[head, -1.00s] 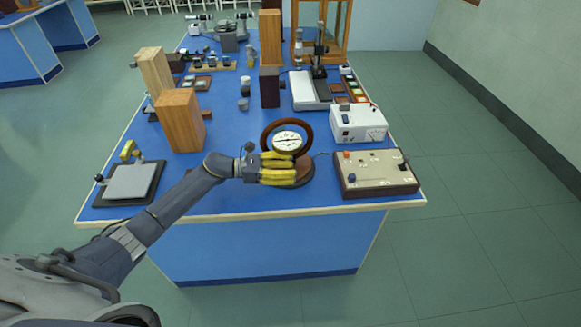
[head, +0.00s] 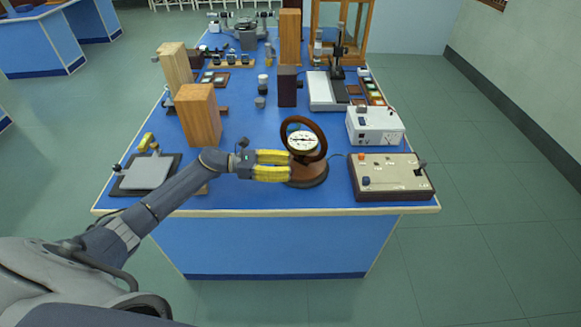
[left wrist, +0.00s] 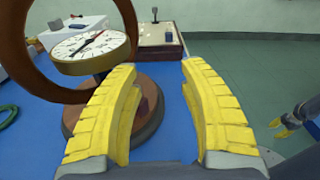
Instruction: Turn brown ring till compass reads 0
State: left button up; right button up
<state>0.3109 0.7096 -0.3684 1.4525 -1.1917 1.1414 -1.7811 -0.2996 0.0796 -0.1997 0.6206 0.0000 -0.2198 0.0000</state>
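The compass (head: 302,142) is a round white dial with a dark needle, inside a brown upright ring (head: 322,134) on a round brown base (head: 307,178). In the left wrist view the dial (left wrist: 92,45), ring (left wrist: 31,70) and base (left wrist: 150,112) fill the left side. The needle slants up to the right there; the number is too small to read. My left gripper (head: 289,166) is open and empty, its yellow fingers low at the left of the ring, over the base's left edge. My right gripper (left wrist: 282,127) shows small at the right edge of the left wrist view, fingers apart.
A beige control box (head: 392,178) with knobs and a white meter box (head: 375,126) stand to the right of the compass. A wooden block (head: 199,115) and a flat grey plate (head: 146,172) are to the left. The blue table's front edge is close.

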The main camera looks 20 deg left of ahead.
pick_arm(q)
jog(key=f+v, duration=0.1)
jog(key=v, duration=1.3)
jog(key=shift+s+f, duration=0.2)
jog(key=shift+f, duration=0.1)
dwell(0.9)
dwell(0.4)
